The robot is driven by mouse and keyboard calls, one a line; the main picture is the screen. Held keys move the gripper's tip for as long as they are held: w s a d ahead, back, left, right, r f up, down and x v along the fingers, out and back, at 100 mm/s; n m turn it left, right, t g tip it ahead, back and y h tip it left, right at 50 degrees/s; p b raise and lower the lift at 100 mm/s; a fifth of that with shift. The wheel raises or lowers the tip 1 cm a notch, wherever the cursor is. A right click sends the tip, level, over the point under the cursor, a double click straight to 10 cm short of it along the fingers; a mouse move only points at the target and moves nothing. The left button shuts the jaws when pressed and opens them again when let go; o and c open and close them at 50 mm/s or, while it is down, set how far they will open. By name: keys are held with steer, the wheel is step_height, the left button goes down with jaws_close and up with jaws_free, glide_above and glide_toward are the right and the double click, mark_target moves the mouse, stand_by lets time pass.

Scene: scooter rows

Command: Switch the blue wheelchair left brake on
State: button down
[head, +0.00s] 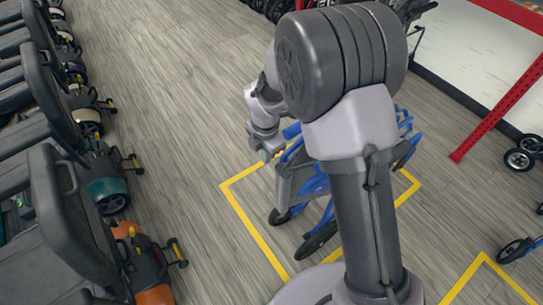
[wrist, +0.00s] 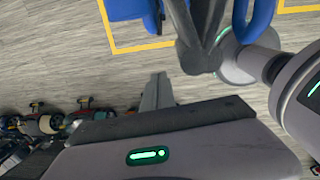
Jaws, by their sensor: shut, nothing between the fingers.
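The blue wheelchair (head: 318,184) stands inside a yellow floor outline in the head view. My arm hides much of its middle and right side. In the wrist view a blue part of it (wrist: 130,9) shows at the top edge, left of centre. My gripper (wrist: 158,80) is shut, with its narrow grey fingers together and nothing between them. Bare floor shows around the fingertips, and they look apart from the blue parts. In the head view the fingers are hard to make out near the wheelchair's left side. I cannot pick out the left brake lever in either view.
A row of dark-seated scooters (head: 75,215) fills the left side, with a clear wooden floor lane beside it. A red post (head: 500,110) stands at the right. Other wheels (head: 520,160) and part of another blue chair (head: 520,248) are at the right edge.

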steer(key=shift+s+a+r+p, duration=0.1)
steer(key=shift+s+r+p, duration=0.1)
steer(key=shift+r, duration=0.55)
steer(key=shift+s+a+r+p, duration=0.15)
steer(key=shift+r+p, duration=0.1)
steer(key=shift+r, duration=0.55)
steer(key=shift+s+a+r+p, duration=0.1)
steer(key=shift+r+p, duration=0.1)
steer(key=shift+r, duration=0.55)
steer(key=s+d+r+m+t+y, duration=0.1)
steer(key=s+d+r+m, duration=0.3)
steer(key=r+m, duration=0.35)
steer(key=s+d+r+m+t, duration=0.1)
steer(key=s+d+r+m, duration=0.2)
steer(key=r+m, duration=0.45)
steer(key=s+d+r+m+t, duration=0.1)
steer(key=s+d+r+m, duration=0.1)
steer(key=s+m, duration=0.5)
steer(key=s+d+r+m+t, duration=0.1)
steer(key=s+d+r+m, duration=0.1)
steer(key=s+r+m, duration=0.3)
steer(key=s+m, duration=0.3)
steer(key=shift+t+y+b, duration=0.35)
steer(key=shift+t+y, duration=0.05)
